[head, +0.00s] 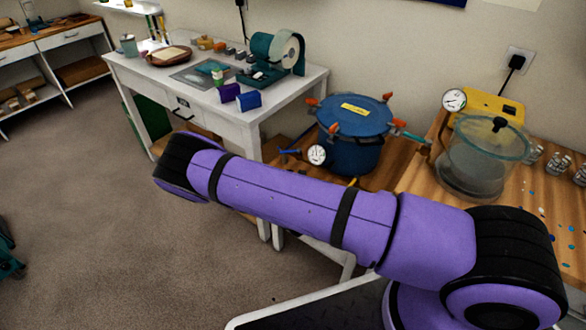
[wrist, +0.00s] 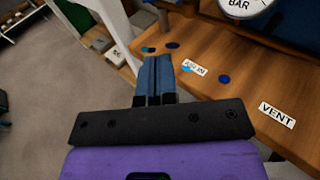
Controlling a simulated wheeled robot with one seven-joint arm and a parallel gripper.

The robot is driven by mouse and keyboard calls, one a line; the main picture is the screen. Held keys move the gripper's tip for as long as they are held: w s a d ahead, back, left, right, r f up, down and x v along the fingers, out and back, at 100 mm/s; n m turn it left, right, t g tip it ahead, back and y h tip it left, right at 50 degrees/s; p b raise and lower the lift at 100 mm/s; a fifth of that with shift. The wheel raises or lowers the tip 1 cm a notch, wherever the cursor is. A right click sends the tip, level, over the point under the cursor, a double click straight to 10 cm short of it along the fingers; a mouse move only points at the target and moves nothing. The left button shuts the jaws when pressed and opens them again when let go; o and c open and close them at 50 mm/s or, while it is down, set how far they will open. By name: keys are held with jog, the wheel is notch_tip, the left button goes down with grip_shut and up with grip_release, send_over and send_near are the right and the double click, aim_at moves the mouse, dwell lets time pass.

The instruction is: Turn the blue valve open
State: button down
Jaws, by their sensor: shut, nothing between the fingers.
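The blue valve (head: 289,151) is a small blue handle on the left side of the blue pressure pot (head: 350,150) in the head view. The pot has a lid with red-orange clamps and a white gauge (head: 317,155) at its front. In the wrist view my gripper (wrist: 157,60) has its two blue fingers together with nothing between them, over the wooden bench edge near the "AIR IN" label (wrist: 195,67). I cannot clearly make out the valve handle in the wrist view. My gripper is not visible in the head view.
A "VENT" label (wrist: 277,115) lies on the wooden bench (wrist: 245,105). Part of the pot's gauge (wrist: 245,5) shows above. A clear vacuum chamber (head: 480,160) stands right of the pot. A white table (head: 230,115) with tools stands left. The floor at left is open.

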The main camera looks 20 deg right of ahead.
send_near(280, 152)
jog(key=w+d+f, duration=0.2)
jog(key=w+d, duration=0.1)
jog(key=w, duration=0.2)
jog(key=shift+w+d+r, duration=0.1)
jog(key=shift+w, duration=0.3)
jog(key=shift+w+d+r, duration=0.1)
jog(key=shift+w+d, duration=0.05)
jog(key=shift+w, duration=0.2)
jog(key=shift+w+a+m+g+h, duration=0.2)
jog(key=shift+w+m+g+h, duration=0.15)
jog(key=shift+m+h, duration=0.55)
jog(key=w+m+g+h, duration=0.1)
jog(key=m+h, duration=0.1)
jog(key=w+m+g+h, duration=0.1)
jog(key=m+g+h, duration=0.1)
jog(key=h, duration=0.1)
jog(key=w+m+g+h, duration=0.1)
jog(key=w+h, duration=0.1)
jog(key=h, duration=0.1)
jog(key=shift+d+m+g, duration=0.1)
jog(key=shift+m+g, duration=0.15)
jog(key=shift+m, duration=0.15)
jog(key=shift+w, duration=0.1)
